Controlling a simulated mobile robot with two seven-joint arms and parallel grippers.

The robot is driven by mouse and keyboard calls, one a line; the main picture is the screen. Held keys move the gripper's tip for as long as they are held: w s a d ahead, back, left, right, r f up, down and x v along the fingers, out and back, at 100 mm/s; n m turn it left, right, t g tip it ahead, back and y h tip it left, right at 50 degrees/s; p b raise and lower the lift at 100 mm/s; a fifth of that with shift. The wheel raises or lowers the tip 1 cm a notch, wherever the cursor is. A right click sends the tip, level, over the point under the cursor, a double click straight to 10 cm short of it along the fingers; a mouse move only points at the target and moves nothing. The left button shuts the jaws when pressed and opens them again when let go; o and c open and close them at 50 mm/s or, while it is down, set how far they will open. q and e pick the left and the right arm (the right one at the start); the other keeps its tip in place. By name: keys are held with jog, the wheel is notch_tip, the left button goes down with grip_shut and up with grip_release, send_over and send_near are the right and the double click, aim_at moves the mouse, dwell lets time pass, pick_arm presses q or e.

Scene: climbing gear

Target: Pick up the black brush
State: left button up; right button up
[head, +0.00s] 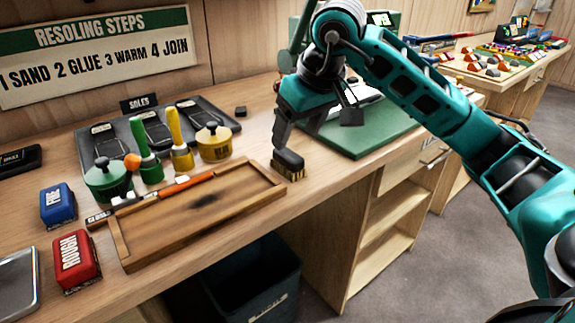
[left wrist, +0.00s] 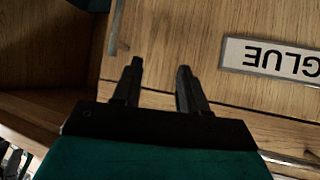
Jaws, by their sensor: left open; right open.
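The black brush (head: 289,160) stands on the wooden bench just right of the wooden tray, with tan bristles pointing down. My right gripper (head: 316,128) is open in the head view. Its left finger is just above and behind the brush, and its right finger is off to the right over the green mat. No brush is between the fingers. My left gripper (left wrist: 159,68) is open and empty in the left wrist view, in front of a wooden surface; the brush is not seen there.
The wooden tray (head: 119,242) lies left of the brush, with an orange-handled tool across its back edge. A green mat (head: 376,146) lies right. Glue pots, sole trays, and red and blue blocks stand further left. A GLUE label (left wrist: 270,60) shows upside down.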

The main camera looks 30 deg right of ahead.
jog(key=b+x, duration=0.1)
jog(key=x, duration=0.6)
jog(key=shift+w+f, duration=0.1)
jog(key=shift+f, duration=0.15)
pick_arm(q)
jog(key=shift+d+f, duration=0.1)
jog(key=shift+f, duration=0.7)
pick_arm(e)
jog(key=shift+c, duration=0.3)
jog(key=c, duration=1.1)
notch_tip(320, 180, up, 15)
jog(key=p, duration=0.4)
pick_arm(q)
jog(key=r, duration=0.2)
jog(key=a+r, duration=0.1)
jog(key=shift+s, duration=0.35)
pick_arm(e)
notch_tip(320, 180, up, 5)
send_over(289, 153)
jog(key=shift+w, duration=0.1)
